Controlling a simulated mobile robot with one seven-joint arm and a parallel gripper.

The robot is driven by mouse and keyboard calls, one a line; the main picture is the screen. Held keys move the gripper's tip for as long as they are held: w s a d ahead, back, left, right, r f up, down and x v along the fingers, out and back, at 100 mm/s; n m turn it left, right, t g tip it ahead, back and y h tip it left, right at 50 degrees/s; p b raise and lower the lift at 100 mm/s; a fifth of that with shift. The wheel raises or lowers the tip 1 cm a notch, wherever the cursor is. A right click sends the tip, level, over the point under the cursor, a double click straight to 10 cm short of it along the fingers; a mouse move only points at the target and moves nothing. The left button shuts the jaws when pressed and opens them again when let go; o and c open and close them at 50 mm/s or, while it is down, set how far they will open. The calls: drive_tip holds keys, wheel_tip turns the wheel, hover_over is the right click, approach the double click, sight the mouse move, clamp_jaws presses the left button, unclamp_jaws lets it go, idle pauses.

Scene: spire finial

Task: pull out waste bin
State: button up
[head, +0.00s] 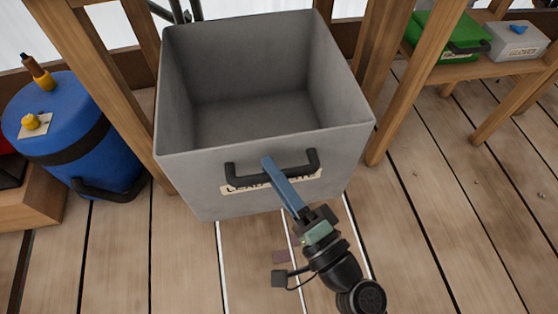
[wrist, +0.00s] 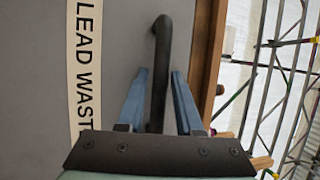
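The waste bin (head: 205,180) is a large grey open-topped box between wooden posts in the head view. It looks empty. A dark bar handle (head: 240,170) is on its front, over a partly covered label. In the wrist view the label (wrist: 82,70) reads "LEAD WAST", and the handle (wrist: 161,45) passes between two blue fingers. My gripper (wrist: 159,82) is around the handle with one finger on each side. The fingers lie very close to the bar at their tips; whether they press on it is unclear. The head view shows my gripper (head: 270,165) at the handle's middle.
A blue drum (head: 75,125) stands close on the left. A wooden post (head: 105,80) and another post (head: 372,85) flank the bin. A bench at right holds a green case (head: 440,30) and a grey box (head: 515,42). The plank floor (head: 430,250) in front is mostly clear.

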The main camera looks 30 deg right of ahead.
drive_tip(key=p+v, duration=0.3)
drive_tip(key=v, duration=1)
drive_tip(key=shift+f, duration=0.1)
